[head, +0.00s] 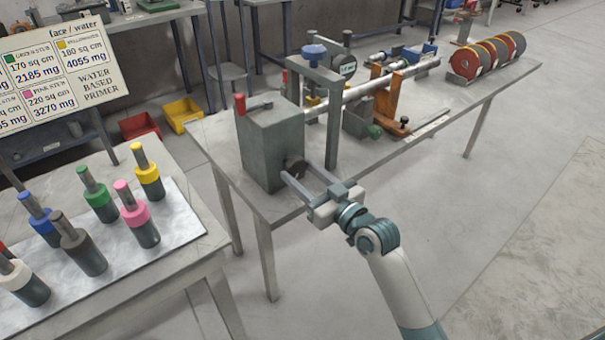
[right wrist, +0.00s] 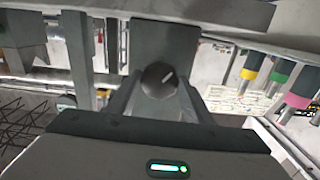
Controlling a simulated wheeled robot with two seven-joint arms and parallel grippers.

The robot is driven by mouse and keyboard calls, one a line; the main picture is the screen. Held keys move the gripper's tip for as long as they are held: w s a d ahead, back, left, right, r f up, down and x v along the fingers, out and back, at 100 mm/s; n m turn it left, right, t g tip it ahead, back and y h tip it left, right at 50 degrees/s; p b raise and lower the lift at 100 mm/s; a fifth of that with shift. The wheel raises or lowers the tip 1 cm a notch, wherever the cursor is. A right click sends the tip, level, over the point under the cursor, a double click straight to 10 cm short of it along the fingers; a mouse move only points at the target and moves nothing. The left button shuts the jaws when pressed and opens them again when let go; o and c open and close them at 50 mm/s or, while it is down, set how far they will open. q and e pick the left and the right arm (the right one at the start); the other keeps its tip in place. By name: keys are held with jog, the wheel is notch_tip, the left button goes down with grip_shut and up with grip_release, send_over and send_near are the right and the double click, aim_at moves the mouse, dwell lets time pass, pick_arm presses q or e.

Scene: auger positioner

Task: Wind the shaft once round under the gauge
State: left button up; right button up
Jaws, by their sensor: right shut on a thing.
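The grey headstock box (head: 268,150) stands at the near end of the long bench, with a dark round knob (head: 294,166) on its front face. The silver shaft (head: 352,94) runs from the box toward the far right. The round dial gauge (head: 347,67) hangs over the shaft from a grey frame. My right gripper (head: 297,176) reaches the knob from the front, its two fingers shut on either side of it. My left gripper is out of view.
An orange bracket (head: 387,98) stands by the shaft, and red-rimmed discs (head: 487,57) stand at the bench's far end. A left table (head: 185,225) holds several color-banded cylinders, including a pink one (head: 138,217). The floor right of the bench is clear.

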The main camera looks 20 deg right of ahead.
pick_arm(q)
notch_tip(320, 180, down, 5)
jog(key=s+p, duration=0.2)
pick_arm(e)
jog(key=shift+r+m, duration=0.2)
jog(key=shift+m, duration=0.8)
jog(key=shift+m+p, duration=0.4)
jog(key=shift+p, duration=0.1)
jog(key=m+p, duration=0.5)
jog(key=shift+a+r+m, duration=0.1)
jog(key=shift+m, duration=0.2)
jog(key=shift+m+p, duration=0.6)
jog(key=shift+m, duration=0.5)
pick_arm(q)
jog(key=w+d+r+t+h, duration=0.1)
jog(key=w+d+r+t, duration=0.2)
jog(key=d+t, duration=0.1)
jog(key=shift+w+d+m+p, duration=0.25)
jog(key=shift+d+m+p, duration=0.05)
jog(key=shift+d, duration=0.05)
pick_arm(e)
jog(key=shift+m, duration=0.8)
jog(key=o, duration=1)
